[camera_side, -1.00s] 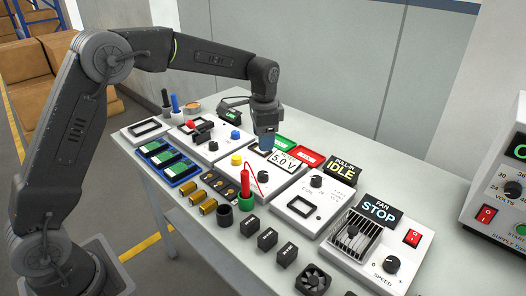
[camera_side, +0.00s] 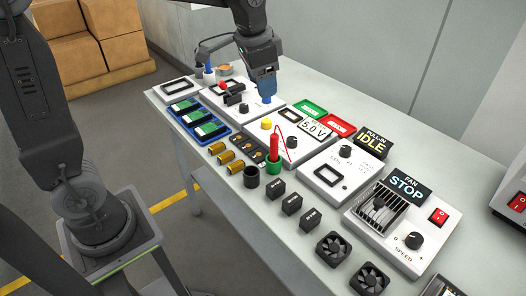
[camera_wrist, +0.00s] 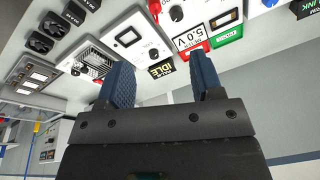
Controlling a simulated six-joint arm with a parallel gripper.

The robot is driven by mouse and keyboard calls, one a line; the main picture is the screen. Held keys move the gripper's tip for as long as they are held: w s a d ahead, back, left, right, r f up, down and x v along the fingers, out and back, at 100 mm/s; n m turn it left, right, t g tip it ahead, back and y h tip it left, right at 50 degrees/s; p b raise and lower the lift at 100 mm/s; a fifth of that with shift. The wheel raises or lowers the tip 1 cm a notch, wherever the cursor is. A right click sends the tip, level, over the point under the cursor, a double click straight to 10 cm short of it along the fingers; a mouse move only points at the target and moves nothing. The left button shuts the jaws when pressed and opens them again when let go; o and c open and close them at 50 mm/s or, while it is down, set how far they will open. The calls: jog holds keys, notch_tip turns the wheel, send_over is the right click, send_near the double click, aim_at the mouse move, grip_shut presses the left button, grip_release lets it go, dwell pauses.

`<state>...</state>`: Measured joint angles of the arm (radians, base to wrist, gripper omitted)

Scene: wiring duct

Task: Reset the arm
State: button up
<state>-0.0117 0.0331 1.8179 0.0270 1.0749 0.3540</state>
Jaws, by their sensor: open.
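My gripper (camera_side: 266,84), with blue fingers, hangs over the back part of the bench, by the white panel (camera_side: 221,98) with a red knob and a blue button. In the wrist view my gripper (camera_wrist: 163,82) shows two blue fingers spread apart with nothing between them. In the side view the fingertips overlap the blue button area, and I cannot tell the gap above it.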

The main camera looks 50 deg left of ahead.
jog(key=s+f+n+t, duration=0.1)
jog(key=s+n+t, duration=0.2)
jog(key=s, duration=1.5)
jog(key=shift+s+d+f+n, duration=0.3)
jog(key=shift+s+d+n, duration=0.1)
jog(key=shift+d+n, duration=0.1)
